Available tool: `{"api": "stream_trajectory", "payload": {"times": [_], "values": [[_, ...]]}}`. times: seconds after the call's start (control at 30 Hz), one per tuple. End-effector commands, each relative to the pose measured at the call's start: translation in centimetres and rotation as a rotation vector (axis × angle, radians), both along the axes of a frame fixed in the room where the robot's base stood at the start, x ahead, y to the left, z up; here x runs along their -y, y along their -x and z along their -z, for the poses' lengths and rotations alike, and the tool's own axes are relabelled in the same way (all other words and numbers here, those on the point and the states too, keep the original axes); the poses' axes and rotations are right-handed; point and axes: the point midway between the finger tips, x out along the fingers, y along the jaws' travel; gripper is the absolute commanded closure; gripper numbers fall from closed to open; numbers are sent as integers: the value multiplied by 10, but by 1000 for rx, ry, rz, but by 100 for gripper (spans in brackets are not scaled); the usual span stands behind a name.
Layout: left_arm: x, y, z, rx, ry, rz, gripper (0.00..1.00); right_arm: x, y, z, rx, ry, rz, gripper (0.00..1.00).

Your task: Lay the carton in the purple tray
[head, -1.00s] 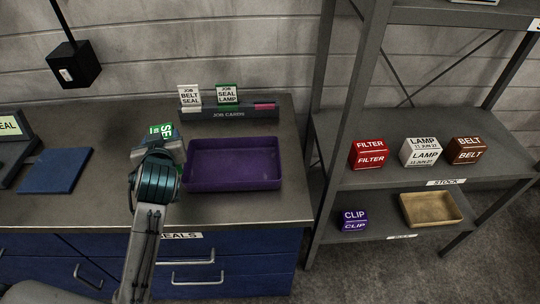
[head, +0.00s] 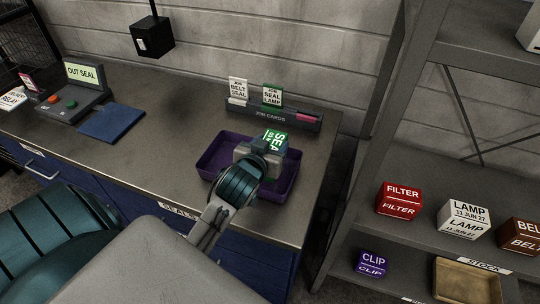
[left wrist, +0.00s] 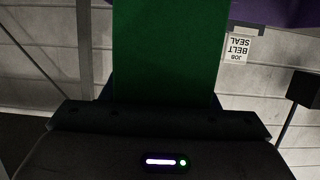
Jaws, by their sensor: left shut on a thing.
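The carton (head: 276,138) is green and white with SEAL lettering. My left gripper (head: 262,155) is shut on it and holds it over the purple tray (head: 213,158) on the bench. The gripper hides part of the tray floor, and I cannot tell whether the carton touches the tray. In the left wrist view the green carton (left wrist: 165,50) fills the middle, and a strip of the purple tray (left wrist: 275,12) shows at the top right. My right gripper is not in view.
A job card rack (head: 272,116) stands behind the tray. A blue mat (head: 111,123) and a button console (head: 75,105) are to the left. A shelf at right holds the red FILTER carton (head: 399,200), LAMP carton (head: 463,219) and CLIP carton (head: 372,264).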

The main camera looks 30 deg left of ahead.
Motion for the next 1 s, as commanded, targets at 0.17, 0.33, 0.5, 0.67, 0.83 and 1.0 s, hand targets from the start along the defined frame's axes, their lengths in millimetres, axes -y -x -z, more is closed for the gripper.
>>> {"api": "stream_trajectory", "payload": {"times": [0.17,0.33,0.5,0.67,0.83,1.0], "values": [[0,1,20,-3,0,0,75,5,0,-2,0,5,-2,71],[0,0,40,0,0,0,75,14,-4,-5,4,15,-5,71],[0,0,42,2,0,0,75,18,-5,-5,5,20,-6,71],[0,0,43,2,0,0,75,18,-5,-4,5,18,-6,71],[0,0,45,1,0,0,24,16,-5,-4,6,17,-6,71],[0,0,44,1,0,0,24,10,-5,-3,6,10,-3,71]]}}
